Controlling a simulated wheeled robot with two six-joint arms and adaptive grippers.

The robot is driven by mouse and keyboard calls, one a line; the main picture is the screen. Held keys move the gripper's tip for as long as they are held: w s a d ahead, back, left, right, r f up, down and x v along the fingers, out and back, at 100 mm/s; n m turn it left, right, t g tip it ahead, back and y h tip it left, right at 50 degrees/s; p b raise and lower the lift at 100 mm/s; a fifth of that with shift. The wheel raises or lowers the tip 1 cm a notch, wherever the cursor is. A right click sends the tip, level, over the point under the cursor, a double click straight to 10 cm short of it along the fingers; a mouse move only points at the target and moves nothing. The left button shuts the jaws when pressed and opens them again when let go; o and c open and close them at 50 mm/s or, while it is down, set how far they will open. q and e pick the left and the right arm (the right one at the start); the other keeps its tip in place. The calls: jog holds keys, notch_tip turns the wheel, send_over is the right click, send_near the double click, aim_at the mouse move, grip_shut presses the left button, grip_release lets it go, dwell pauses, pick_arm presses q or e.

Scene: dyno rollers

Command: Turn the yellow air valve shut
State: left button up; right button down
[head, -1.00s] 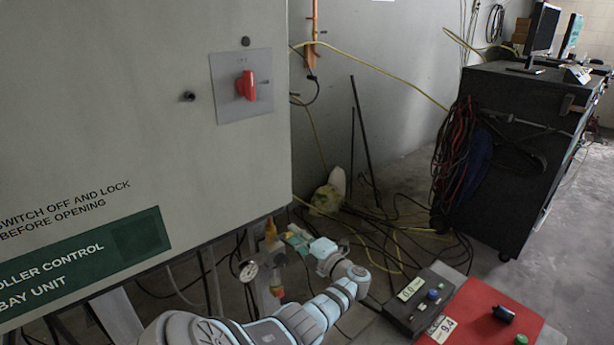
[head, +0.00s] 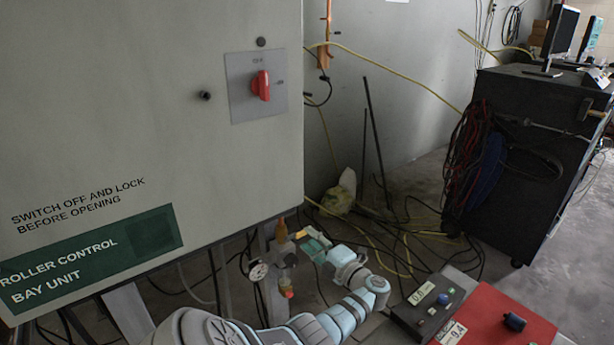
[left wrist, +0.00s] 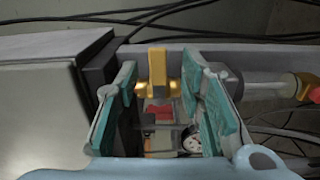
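The yellow air valve (head: 301,234) sits on the air fitting below the cabinet's right edge, in the head view. In the left wrist view its yellow handle (left wrist: 157,70) stands upright, between the two teal fingers and toward their far ends. My left gripper (head: 312,243) reaches in from the right side of the fitting. In the left wrist view its fingers (left wrist: 163,95) are apart, with visible gaps on both sides of the handle, so it is open and not gripping. Whether a finger touches the valve's base cannot be told. My right gripper is not in view.
The grey cabinet (head: 150,100) with a red switch (head: 261,85) fills the left. A pressure gauge (head: 258,271) hangs beside the fitting. Cables lie on the floor behind. A black control box (head: 428,305) and red roller unit (head: 500,315) stand at lower right.

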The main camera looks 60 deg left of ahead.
pick_arm(q)
jog(key=d, duration=0.9)
jog(key=shift+w+d, duration=0.2)
jog(key=shift+w, duration=0.25)
jog(key=shift+w, duration=0.1)
